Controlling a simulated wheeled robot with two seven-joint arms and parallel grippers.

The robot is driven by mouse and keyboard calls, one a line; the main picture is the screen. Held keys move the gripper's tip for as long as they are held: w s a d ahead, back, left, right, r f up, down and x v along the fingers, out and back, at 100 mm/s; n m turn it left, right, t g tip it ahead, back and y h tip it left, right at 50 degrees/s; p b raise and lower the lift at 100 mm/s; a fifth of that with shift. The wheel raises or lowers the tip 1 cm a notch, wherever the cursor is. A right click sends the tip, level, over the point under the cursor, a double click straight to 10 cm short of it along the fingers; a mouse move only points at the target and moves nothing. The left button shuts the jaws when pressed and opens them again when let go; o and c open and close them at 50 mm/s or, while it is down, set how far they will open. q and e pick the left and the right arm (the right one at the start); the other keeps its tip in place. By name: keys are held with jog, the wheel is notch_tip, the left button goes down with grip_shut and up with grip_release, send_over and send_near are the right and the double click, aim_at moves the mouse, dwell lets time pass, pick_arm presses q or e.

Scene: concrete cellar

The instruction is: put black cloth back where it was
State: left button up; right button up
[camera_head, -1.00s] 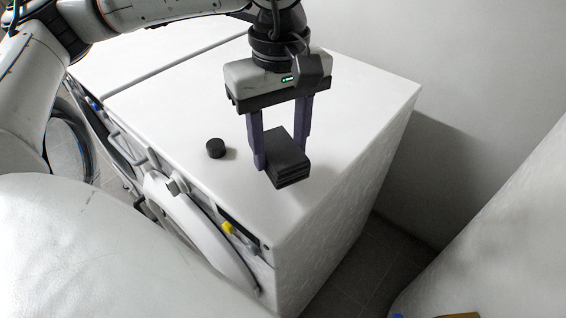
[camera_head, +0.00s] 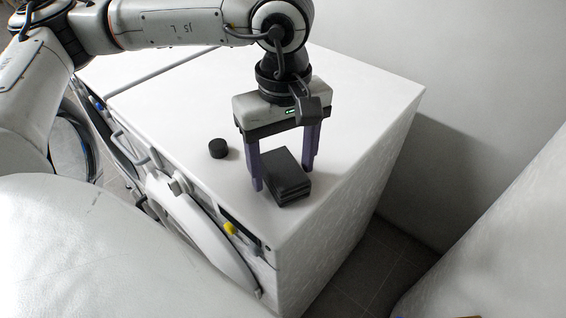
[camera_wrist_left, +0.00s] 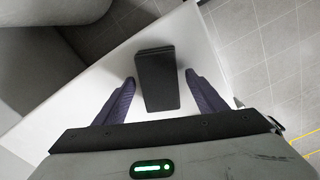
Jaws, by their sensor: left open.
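The black cloth (camera_head: 286,178) is a folded dark stack lying on the white top of the right-hand machine (camera_head: 350,110), near its front right corner. It also shows in the left wrist view (camera_wrist_left: 157,78), between the two fingers. My left gripper (camera_head: 284,178) points down with its purple fingers on either side of the cloth. It is open, with a gap visible between the cloth and the fingers in the wrist view (camera_wrist_left: 160,88). My right gripper is not in view.
A small black round object (camera_head: 218,148) stands on the machine top left of the cloth. The machine's round door (camera_head: 205,235) hangs open at the front. A grey wall is behind. The machine top behind the gripper is clear.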

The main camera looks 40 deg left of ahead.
aim_at(284, 168)
pick_arm(q)
notch_tip(284, 168, up, 12)
jog(key=shift+p, duration=0.35)
jog(key=shift+d, duration=0.1)
